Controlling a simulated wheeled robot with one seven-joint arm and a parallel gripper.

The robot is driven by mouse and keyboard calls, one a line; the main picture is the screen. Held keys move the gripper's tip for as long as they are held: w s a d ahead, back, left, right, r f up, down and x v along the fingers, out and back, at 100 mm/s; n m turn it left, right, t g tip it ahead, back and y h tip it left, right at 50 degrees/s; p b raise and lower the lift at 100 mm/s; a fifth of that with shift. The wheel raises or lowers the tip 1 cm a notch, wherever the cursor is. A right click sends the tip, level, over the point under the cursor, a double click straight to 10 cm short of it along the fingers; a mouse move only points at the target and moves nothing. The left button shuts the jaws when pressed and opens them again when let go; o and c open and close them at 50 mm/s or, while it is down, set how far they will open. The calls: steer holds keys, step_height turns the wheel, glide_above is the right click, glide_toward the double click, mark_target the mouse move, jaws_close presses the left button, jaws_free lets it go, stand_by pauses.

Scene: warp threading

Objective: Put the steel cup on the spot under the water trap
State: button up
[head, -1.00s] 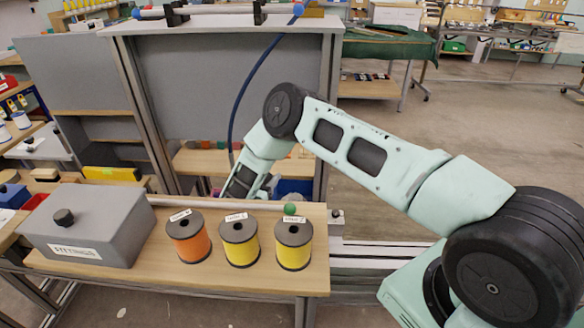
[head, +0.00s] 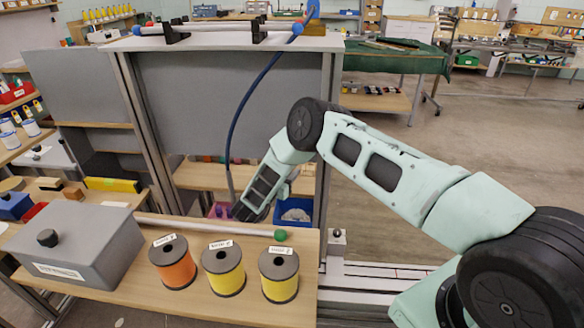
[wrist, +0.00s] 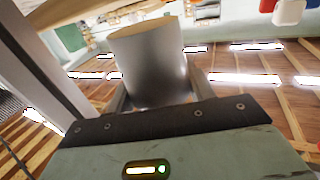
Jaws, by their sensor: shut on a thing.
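My gripper (wrist: 155,98) is shut on the steel cup (wrist: 148,62), a shiny plain cylinder between the fingers in the wrist view. In the head view my gripper (head: 246,208) is low behind the front bench, below the grey panel. The cup cannot be made out there. A dark blue hose (head: 245,100) curves down from the top of the frame to a grey tube end (head: 230,182) just left of my gripper. I cannot tell the water trap's body or the spot under it; the arm and bench hide that area.
The front bench (head: 170,302) carries a grey lidded box (head: 85,255), an orange spool (head: 173,264) and two yellow spools (head: 223,270). A rod with a green knob (head: 280,235) lies behind them. A blue bin (head: 307,222) with pale contents stands right of my gripper, a pink container (head: 219,210) left.

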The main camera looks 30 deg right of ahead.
steer(key=x, duration=0.3)
steer(key=p+x, duration=0.1)
steer(key=shift+w+d+f, duration=0.1)
steer(key=shift+d+f, duration=0.15)
steer(key=shift+f, duration=0.5)
steer(key=shift+f, duration=0.2)
steer(key=o, duration=1.1)
steer(key=shift+c, duration=0.2)
steer(key=shift+r, duration=0.15)
steer(key=shift+a+r, duration=0.1)
steer(key=b+v, duration=0.2)
steer(key=v, duration=1)
steer(key=shift+b, duration=0.35)
